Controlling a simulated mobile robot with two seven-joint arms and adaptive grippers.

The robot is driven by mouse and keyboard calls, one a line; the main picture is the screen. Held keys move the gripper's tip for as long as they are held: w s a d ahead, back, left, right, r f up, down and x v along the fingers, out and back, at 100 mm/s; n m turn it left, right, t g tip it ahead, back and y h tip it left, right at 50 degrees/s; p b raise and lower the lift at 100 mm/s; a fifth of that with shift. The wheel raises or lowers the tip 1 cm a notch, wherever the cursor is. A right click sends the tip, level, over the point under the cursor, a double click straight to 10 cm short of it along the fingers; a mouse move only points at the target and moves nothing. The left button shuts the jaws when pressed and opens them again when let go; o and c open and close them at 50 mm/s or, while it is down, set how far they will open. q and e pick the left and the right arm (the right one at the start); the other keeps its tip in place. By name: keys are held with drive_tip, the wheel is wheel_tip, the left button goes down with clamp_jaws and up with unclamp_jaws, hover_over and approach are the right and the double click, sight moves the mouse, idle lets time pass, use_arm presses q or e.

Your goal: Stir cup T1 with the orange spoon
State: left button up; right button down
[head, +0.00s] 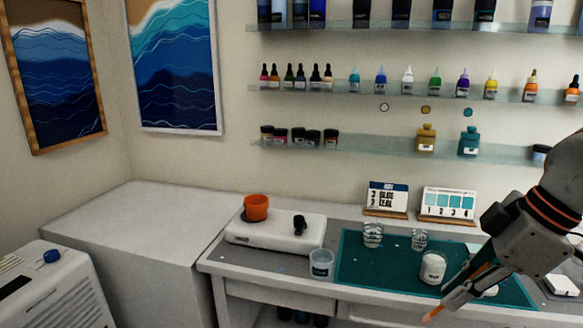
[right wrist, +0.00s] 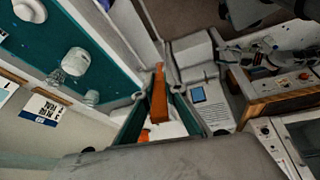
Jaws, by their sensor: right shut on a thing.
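My right gripper (head: 456,291) is at the lower right of the head view, beside the front right part of the teal mat. It is shut on the orange spoon (head: 433,313), which points down and left past the fingers. The spoon (right wrist: 159,98) shows between the fingers in the right wrist view. A cup with pale contents (head: 433,266) stands on the mat just left of the gripper, apart from the spoon. Two clear cups (head: 373,233) (head: 420,239) stand farther back. I cannot read which cup is T1.
The teal mat (head: 365,272) covers part of the workbench. A translucent cup (head: 321,262) stands left of it, near a white scale-like device (head: 272,232) with an orange cup (head: 256,206). Two small signs (head: 387,197) (head: 448,202) stand behind. Bottles line the wall shelves.

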wheel_tip(320, 180, down, 7)
drive_tip(key=a+m, duration=0.2)
drive_tip(key=s+d+m+t+h, duration=0.1)
drive_tip(key=s+d+m, duration=0.1)
drive_tip(key=d, duration=1.4)
drive_tip(key=w+a+n, duration=0.2)
drive_tip(key=w+a, duration=0.1)
drive_tip(key=a, duration=1.2)
drive_tip(key=shift+a+r, duration=0.25)
drive_tip(key=shift+r, duration=0.1)
drive_tip(key=shift+r, duration=0.1)
